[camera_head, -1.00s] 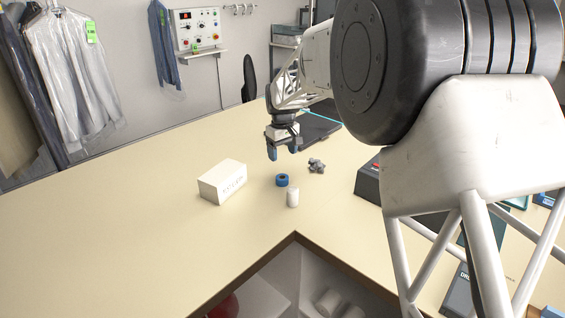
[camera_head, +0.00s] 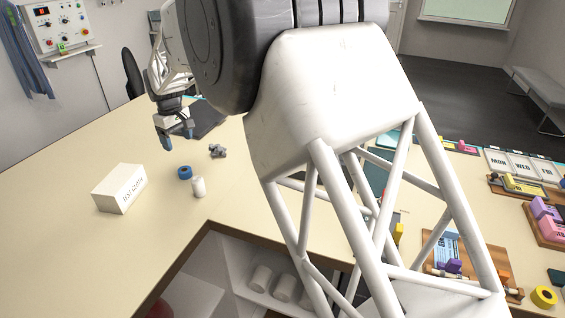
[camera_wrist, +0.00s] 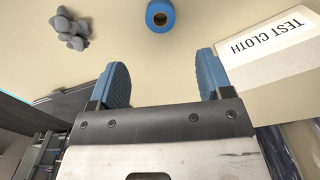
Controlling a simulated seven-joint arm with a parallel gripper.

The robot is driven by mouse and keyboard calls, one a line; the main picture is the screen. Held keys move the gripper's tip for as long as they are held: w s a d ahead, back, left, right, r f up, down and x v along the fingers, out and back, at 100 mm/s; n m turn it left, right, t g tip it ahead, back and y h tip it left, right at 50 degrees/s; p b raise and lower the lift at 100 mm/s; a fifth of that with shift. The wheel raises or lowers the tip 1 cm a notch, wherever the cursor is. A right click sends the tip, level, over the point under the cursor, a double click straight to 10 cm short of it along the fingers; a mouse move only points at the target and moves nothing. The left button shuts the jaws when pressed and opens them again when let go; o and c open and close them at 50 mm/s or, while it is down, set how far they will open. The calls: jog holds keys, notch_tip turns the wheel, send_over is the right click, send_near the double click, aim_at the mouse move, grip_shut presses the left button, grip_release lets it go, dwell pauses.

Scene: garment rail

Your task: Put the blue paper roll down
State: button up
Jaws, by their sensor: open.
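The blue paper roll (camera_head: 185,172) stands on the cream table, between the white box and a white cylinder. It also shows at the top of the wrist view (camera_wrist: 160,16), with a dark hole in its middle. My gripper (camera_head: 175,138) is above the table, behind the roll in the head view. In the wrist view my gripper (camera_wrist: 160,82) has its two blue fingers spread wide with nothing between them. The roll is apart from the fingers, beyond their tips.
A white box marked TEST CLOTH (camera_head: 119,188) is left of the roll. A white cylinder (camera_head: 198,187) and a grey lumpy object (camera_head: 218,151) stand close by. An inner table corner opens over shelves with white rolls (camera_head: 284,288).

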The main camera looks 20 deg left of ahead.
jog(key=w+d+r+m, duration=0.15)
jog(key=d+r, duration=0.25)
jog(key=d, duration=0.8)
jog(key=w+d+r+m, duration=0.15)
jog(key=d+r, duration=0.25)
jog(key=d, duration=0.8)
jog(key=w+d+r+m, duration=0.1)
jog(key=d+r+m, duration=0.25)
jog(key=d, duration=0.85)
jog(key=s+d+r+m+t, duration=0.15)
jog(key=s+d, duration=0.35)
jog(key=d, duration=0.5)
jog(key=s+d+m, duration=0.2)
jog(key=s+d, duration=0.2)
jog(key=d, duration=0.6)
jog(key=s+d+m+t, duration=0.15)
jog(key=s+d, duration=0.35)
jog(key=d, duration=0.5)
jog(key=s+d+f+m, duration=0.2)
jog(key=s+d+f, duration=0.1)
jog(key=s+d, duration=0.3)
jog(key=s+d+f+m, duration=0.2)
jog(key=s+d, duration=0.3)
jog(key=s, duration=0.5)
jog(key=shift+s+d+f, duration=0.35)
jog(key=shift+d+f, duration=0.05)
jog(key=shift+f, duration=0.15)
